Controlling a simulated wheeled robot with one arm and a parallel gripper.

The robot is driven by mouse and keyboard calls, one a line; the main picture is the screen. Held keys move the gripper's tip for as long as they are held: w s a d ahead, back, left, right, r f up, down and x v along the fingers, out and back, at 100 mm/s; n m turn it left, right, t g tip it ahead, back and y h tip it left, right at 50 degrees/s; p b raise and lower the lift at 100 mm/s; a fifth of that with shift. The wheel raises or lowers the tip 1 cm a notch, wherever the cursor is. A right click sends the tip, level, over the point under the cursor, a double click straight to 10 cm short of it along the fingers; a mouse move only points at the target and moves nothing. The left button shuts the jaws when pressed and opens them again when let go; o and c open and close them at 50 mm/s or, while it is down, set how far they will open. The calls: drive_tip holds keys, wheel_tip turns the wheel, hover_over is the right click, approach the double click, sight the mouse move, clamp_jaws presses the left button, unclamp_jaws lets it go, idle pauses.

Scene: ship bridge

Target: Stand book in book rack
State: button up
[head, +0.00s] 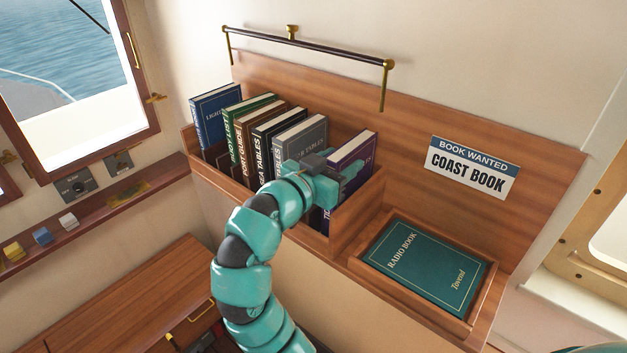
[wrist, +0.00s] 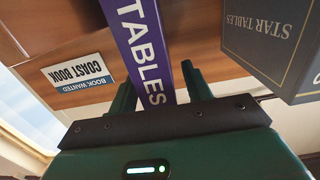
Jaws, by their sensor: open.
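The wooden book rack (head: 358,212) is on the wall shelf and holds a row of upright books. A purple book (head: 352,148) with "TABLES" on its spine stands at its right end. My gripper (head: 338,178) is at that book. In the wrist view, my open gripper (wrist: 158,88) has one finger on each side of the purple book's spine (wrist: 145,45); I cannot tell whether they touch it. The grey Star Tables book (head: 300,137) stands to its left. A teal Radio Book (head: 425,268) lies flat in the tray right of the rack.
A sign (head: 470,168) reads "Book wanted: Coast Book". A brass-ended rail (head: 310,45) runs above the rack. Blue (head: 212,112), green, brown and black books (head: 277,135) fill the rack's left part. The tray (head: 412,301) has a raised rim.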

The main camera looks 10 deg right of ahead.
drive_tip(key=b+v, duration=0.4)
drive_tip(key=v, duration=0.6)
drive_tip(key=shift+s+a, duration=0.2)
drive_tip(key=shift+a, duration=0.05)
